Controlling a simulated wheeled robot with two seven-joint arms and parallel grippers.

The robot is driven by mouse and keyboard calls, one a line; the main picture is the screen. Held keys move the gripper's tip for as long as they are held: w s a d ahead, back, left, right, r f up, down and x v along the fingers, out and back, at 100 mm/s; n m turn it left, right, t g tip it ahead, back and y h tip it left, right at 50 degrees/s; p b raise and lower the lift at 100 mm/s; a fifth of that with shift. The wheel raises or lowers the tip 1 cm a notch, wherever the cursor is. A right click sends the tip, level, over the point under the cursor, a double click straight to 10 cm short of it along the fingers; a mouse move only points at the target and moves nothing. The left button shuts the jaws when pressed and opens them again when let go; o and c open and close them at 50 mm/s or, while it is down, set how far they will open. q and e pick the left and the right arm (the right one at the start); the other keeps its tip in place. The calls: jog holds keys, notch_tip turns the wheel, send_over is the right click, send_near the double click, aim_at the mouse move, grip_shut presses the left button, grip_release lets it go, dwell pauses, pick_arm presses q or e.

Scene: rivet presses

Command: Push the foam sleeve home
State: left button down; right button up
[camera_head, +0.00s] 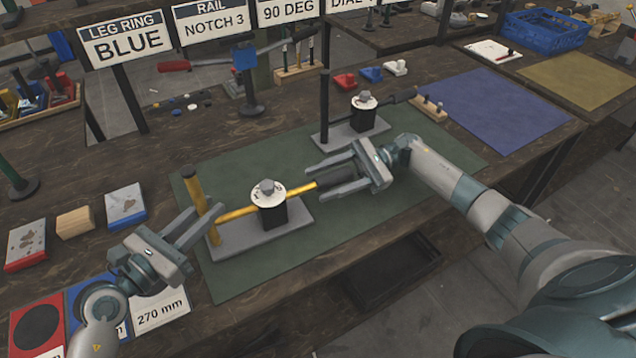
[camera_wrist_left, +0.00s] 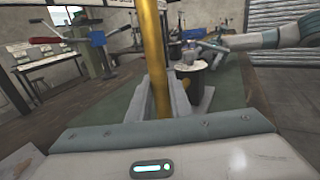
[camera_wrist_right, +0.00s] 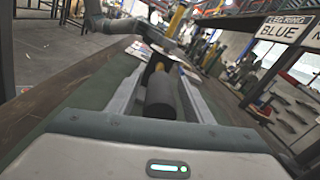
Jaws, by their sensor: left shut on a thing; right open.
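The foam sleeve (camera_head: 337,177) is a dark cylinder on the right end of the yellow bar (camera_head: 297,190) of the near press. In the right wrist view the sleeve (camera_wrist_right: 160,95) lies between the fingers, with a little yellow beyond its far end. My right gripper (camera_head: 315,183) is open around the sleeve, with gaps at its sides in the wrist view. My left gripper (camera_head: 203,214) is shut on the upright yellow post (camera_head: 193,190), which also shows between its fingers in the left wrist view (camera_wrist_left: 154,60).
The near press has a grey base (camera_head: 265,237) and a white dial (camera_head: 268,195) on a green mat (camera_head: 250,278). A second press (camera_head: 363,118) with a dark post stands behind. Label cards (camera_head: 162,308) lie front left. A blue mat (camera_head: 490,108) is clear at right.

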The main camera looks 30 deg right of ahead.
aim_at(303, 187)
jog(key=shift+a, duration=1.05)
grip_shut()
jog(key=shift+a, duration=1.85)
grip_release()
jog(key=shift+d, duration=0.15)
